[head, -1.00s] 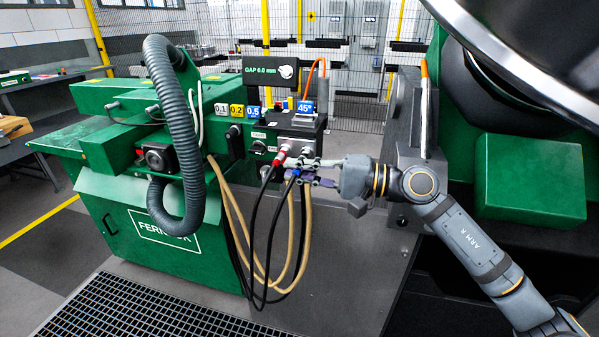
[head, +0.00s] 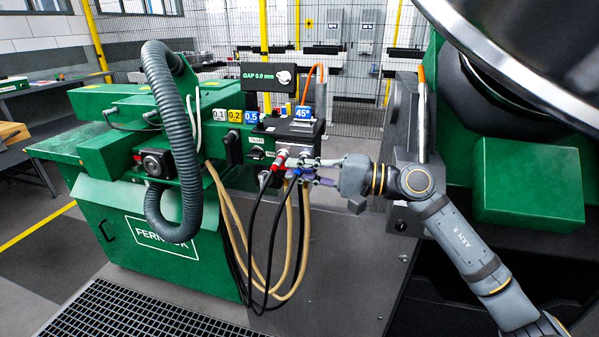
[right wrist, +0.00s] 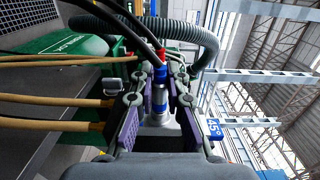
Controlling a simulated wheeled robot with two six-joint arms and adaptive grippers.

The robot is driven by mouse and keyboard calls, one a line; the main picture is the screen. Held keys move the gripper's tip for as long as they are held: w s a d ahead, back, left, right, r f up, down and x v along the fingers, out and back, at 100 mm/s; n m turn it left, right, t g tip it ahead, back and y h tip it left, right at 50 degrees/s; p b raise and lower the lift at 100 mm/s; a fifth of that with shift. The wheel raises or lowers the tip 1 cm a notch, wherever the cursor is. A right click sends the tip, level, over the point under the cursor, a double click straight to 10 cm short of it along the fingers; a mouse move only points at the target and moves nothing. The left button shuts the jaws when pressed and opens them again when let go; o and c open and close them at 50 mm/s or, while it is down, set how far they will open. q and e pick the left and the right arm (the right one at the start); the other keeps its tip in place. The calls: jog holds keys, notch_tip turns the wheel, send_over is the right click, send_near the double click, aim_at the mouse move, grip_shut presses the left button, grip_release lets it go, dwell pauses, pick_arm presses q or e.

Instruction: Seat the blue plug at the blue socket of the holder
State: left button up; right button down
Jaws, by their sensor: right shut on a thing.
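My right gripper (head: 309,170) comes in from the right and is shut on the plug. In the right wrist view the blue plug (right wrist: 160,75) and a silver barrel lie between the two fingers (right wrist: 158,104). A red plug (head: 279,157) is beside it on the holder, up and left in the head view. The blue socket is hidden by the gripper and plug, so I cannot tell whether the plug is in it. My left gripper is not in view.
Black cables and tan hoses (head: 232,225) hang below the holder. A thick grey corrugated hose (head: 163,130) loops in front of the green machine (head: 90,190). A blue 45° label (head: 303,112) stands above the holder. A large metal wheel (head: 520,50) overhangs the upper right.

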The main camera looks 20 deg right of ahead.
jog(key=c, duration=1.3)
grip_release()
jog(key=shift+w+d, duration=0.1)
